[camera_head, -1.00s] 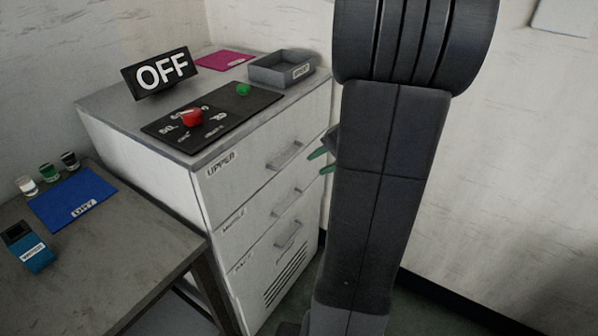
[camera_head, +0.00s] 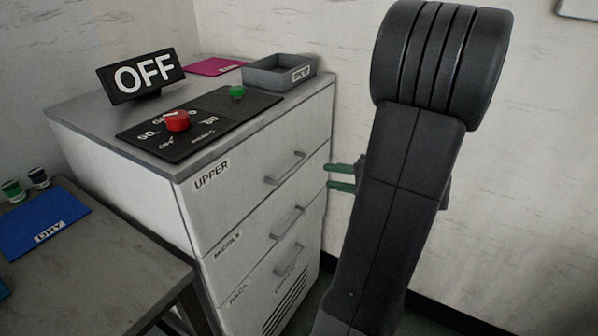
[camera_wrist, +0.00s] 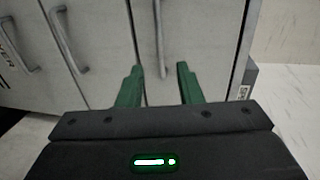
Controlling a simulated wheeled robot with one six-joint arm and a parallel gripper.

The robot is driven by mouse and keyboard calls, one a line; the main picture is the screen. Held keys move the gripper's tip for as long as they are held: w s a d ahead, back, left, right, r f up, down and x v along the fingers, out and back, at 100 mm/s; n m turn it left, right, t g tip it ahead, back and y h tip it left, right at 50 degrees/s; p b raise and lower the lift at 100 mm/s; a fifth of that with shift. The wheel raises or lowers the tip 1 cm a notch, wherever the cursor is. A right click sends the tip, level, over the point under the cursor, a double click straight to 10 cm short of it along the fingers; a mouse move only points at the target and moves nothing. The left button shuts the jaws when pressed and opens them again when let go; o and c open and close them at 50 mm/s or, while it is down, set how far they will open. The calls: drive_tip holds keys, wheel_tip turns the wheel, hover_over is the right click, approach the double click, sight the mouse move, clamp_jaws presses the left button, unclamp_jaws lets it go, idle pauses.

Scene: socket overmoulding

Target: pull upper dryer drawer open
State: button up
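The white dryer cabinet has three front drawers. The upper drawer (camera_head: 240,190), labelled UPPER, looks shut, flush with the front. Its grey bar handle (camera_head: 285,168) is on its face. My gripper (camera_head: 328,177) has two green fingers, spread apart and empty, in front of the cabinet and right of that handle in the head view. In the wrist view, the upper handle (camera_wrist: 159,40) appears in line with the gap between the fingers (camera_wrist: 158,69), with no visible contact. My dark forearm hides part of the gripper body in the head view.
The middle handle (camera_head: 287,222) and lower handle (camera_head: 288,260) sit below. On top are an OFF sign (camera_head: 141,76), a panel with a red knob (camera_head: 177,120) and green button (camera_head: 237,92), and a grey tray (camera_head: 262,77). A table (camera_head: 100,275) stands left; a wall is right.

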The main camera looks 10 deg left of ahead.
drive_tip(key=x, duration=1)
drive_tip(key=shift+c, duration=0.4)
clamp_jaws()
